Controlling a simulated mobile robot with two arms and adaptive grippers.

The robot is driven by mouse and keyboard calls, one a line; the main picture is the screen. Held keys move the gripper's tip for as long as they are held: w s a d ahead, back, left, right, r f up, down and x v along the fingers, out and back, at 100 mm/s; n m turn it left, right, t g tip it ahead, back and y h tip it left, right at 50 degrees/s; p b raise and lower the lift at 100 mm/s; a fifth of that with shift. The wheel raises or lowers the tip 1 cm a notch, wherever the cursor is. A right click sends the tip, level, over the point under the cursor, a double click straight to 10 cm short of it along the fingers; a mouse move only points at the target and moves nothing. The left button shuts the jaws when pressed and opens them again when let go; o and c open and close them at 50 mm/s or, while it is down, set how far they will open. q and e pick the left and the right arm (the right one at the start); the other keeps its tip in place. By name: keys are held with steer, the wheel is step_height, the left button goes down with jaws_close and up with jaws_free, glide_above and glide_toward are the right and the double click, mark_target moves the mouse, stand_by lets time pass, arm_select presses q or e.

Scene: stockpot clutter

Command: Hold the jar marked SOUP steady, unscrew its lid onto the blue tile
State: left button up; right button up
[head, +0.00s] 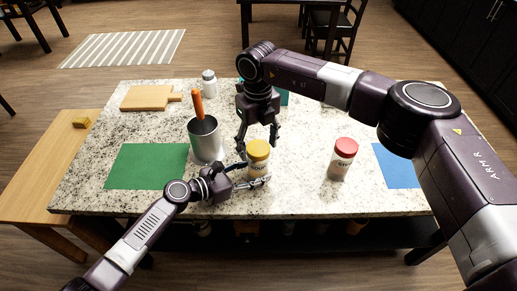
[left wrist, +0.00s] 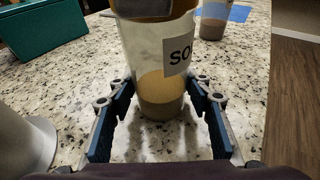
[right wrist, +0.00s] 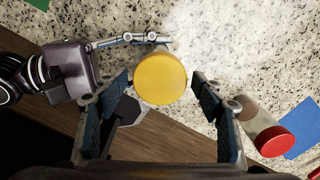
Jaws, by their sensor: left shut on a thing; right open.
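The jar with a yellow lid (head: 258,150) stands upright on the granite counter. In the left wrist view its clear body (left wrist: 150,55) shows a label reading "SO", the rest turned out of sight, and tan contents. My left gripper (head: 254,177) is shut on this jar's body, one finger on each side. The yellow lid (right wrist: 161,79) is on the jar. My right gripper (head: 257,143) is open, pointing down, with its fingers on either side of the lid and a gap in the right wrist view. The blue tile (head: 397,166) lies bare at the right.
A red-lidded jar (head: 343,160) stands between the soup jar and the blue tile. A metal pot (head: 205,142) with an orange-handled utensil stands close on the left. A green mat (head: 147,167), wooden board (head: 146,98), white jar (head: 209,83) and teal box (left wrist: 40,25) are also on the counter.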

steer(key=m, duration=1.1)
steer(key=shift+m, duration=0.3)
steer(key=m, duration=0.3)
steer(key=shift+m, duration=0.3)
steer(key=shift+c, duration=0.2)
steer(key=c, duration=1.3)
steer(key=shift+o, duration=0.2)
steer(key=n, duration=0.4)
steer(key=shift+n, duration=0.3)
